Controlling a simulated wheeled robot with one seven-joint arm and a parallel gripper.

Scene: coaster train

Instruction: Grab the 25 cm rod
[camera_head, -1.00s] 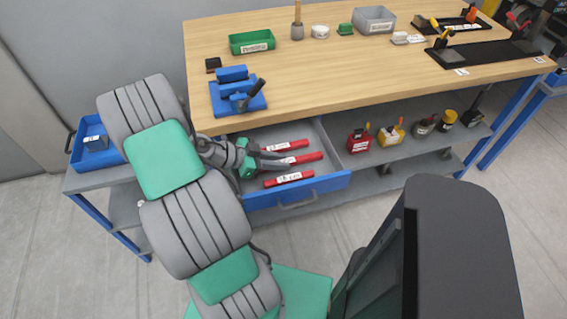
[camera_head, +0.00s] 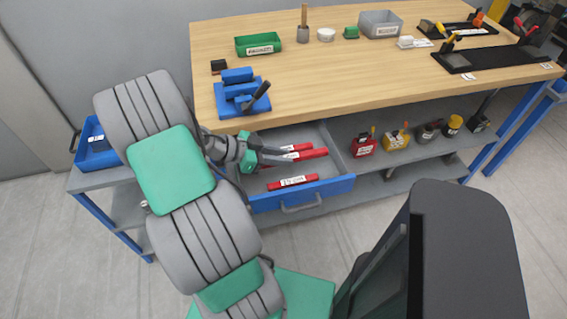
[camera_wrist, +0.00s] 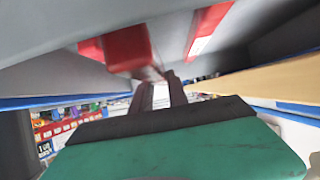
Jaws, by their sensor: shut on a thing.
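Three red rods with white labels show in the head view at the open drawer (camera_head: 338,163). My gripper (camera_head: 286,156) is shut on the middle rod (camera_head: 314,154), which looks the longest and a little raised; its label is largely hidden by the fingers. The back rod (camera_head: 297,147) lies close behind it in the picture. The front rod (camera_head: 293,182) lies apart near the drawer front; its label is too small to read surely. In the wrist view my fingers (camera_wrist: 160,78) meet at the blurred end of a red rod (camera_wrist: 128,48), and another rod (camera_wrist: 209,28) shows beyond.
The wooden tabletop (camera_head: 330,90) overhangs the drawer's back. A blue vise (camera_head: 240,95) stands on its near left corner. The blue drawer front (camera_head: 300,193) bounds the near side. Several small containers, including a red one (camera_head: 364,145), stand on the shelf right of the drawer.

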